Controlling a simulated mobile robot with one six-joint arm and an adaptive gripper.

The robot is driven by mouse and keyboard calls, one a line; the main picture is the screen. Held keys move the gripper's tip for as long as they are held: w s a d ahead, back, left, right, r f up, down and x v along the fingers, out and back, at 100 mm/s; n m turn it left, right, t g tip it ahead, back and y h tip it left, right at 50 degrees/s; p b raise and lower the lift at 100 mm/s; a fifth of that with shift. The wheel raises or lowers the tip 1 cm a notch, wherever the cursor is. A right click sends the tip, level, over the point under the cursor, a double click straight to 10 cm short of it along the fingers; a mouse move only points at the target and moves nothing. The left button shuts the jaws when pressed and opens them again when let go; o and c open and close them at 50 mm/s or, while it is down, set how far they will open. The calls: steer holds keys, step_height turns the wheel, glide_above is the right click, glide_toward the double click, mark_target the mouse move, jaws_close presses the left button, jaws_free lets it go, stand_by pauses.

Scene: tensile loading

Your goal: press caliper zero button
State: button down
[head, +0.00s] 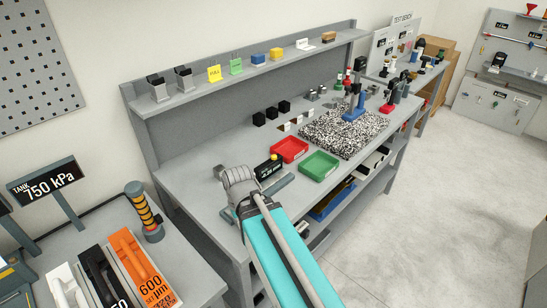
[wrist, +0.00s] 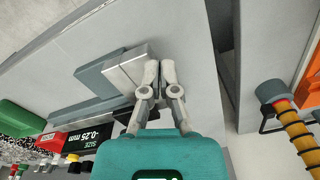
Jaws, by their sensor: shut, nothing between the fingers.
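The caliper (head: 268,168) lies on the grey bench, with a black display block and long grey metal parts. In the wrist view its display (wrist: 88,137) reads "SIZE -0.25 mm", and its grey jaws (wrist: 122,72) reach towards my fingers. A small yellow part (wrist: 73,158) shows at the block's edge; I cannot tell for sure that it is the zero button. My gripper (wrist: 160,72) is shut and empty, with its fingertips beside or over the end of the grey jaws. I cannot tell whether they touch. The head view shows my arm at the caliper's left end.
A red tray (head: 289,150) and a green tray (head: 319,165) stand close to the caliper. Behind are black blocks (head: 272,113) and a speckled mat (head: 345,130). A striped orange-and-black cylinder (head: 145,212) stands on the left table. The bench's left end is clear.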

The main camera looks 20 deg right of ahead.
steer(key=w+d+r+m+t+y+p, duration=0.1)
steer(key=w+d+r+t+y+p, duration=0.15)
steer(key=w+d, duration=0.4)
steer(key=w+d+r+m+t+y+p, duration=0.15)
steer(key=w+d+r, duration=0.25)
steer(key=w, duration=0.5)
step_height(320, 180, up, 6)
steer(key=m+t+p, duration=0.1)
steer(key=t+p, duration=0.2)
steer(key=t, duration=0.1)
glide_above(275, 156)
steer(key=shift+s+a, duration=0.1)
steer(key=shift+s, duration=0.15)
steer(key=shift+f+b, duration=0.2)
steer(key=shift+b, duration=0.15)
step_height(275, 156, down, 9)
steer(key=b, duration=0.8)
steer(key=shift+r+b, duration=0.2)
steer(key=shift+b, duration=0.1)
steer(key=shift+w+f+b, duration=0.15)
steer(key=shift+f+b, duration=0.75)
steer(key=shift+b, duration=0.05)
stand_by(0.5)
steer(key=shift+r, duration=0.1)
stand_by(0.3)
steer(key=shift+r+p, duration=0.85)
steer(key=shift+p, duration=0.15)
